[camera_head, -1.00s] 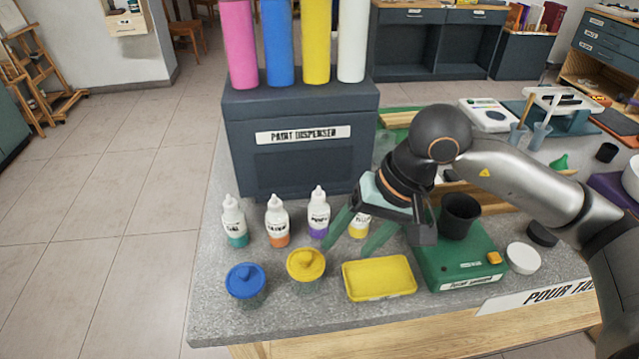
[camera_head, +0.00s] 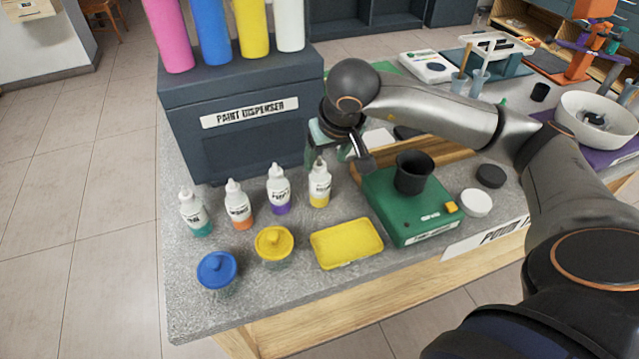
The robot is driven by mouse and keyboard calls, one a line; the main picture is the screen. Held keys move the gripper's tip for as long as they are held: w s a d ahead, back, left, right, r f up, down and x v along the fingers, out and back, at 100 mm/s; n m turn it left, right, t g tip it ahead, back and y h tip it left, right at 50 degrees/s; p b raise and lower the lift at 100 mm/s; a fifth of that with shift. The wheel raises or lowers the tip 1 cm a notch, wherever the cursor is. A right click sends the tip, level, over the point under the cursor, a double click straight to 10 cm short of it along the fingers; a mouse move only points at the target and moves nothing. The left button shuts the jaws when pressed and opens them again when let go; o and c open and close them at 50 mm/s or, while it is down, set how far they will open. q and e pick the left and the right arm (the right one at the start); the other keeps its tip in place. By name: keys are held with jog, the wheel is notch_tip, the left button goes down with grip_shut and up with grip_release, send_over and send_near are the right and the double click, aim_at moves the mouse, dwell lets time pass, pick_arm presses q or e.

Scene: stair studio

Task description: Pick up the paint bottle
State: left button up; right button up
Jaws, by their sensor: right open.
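Several small white squeeze bottles stand upright in a row before the paint dispenser: one with teal paint (camera_head: 195,212), one with orange (camera_head: 238,204), one with purple (camera_head: 279,189) and one with yellow (camera_head: 320,184). Which of them the task means, I cannot tell. My right gripper (camera_head: 333,158) is open and empty, with its greenish fingers just behind and above the yellow bottle. Whether a finger touches that bottle, I cannot tell. My left gripper is out of view.
The dark paint dispenser (camera_head: 240,103) stands behind the bottles. A green scale (camera_head: 400,212) with a black cup (camera_head: 412,174) stands to the right.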

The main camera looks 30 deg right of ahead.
aim_at(320, 162)
jog(key=shift+w+x, duration=0.2)
jog(key=shift+x, duration=0.75)
jog(key=shift+w+x, duration=0.2)
jog(key=shift+x, duration=0.75)
jog(key=shift+r, duration=0.2)
grip_shut()
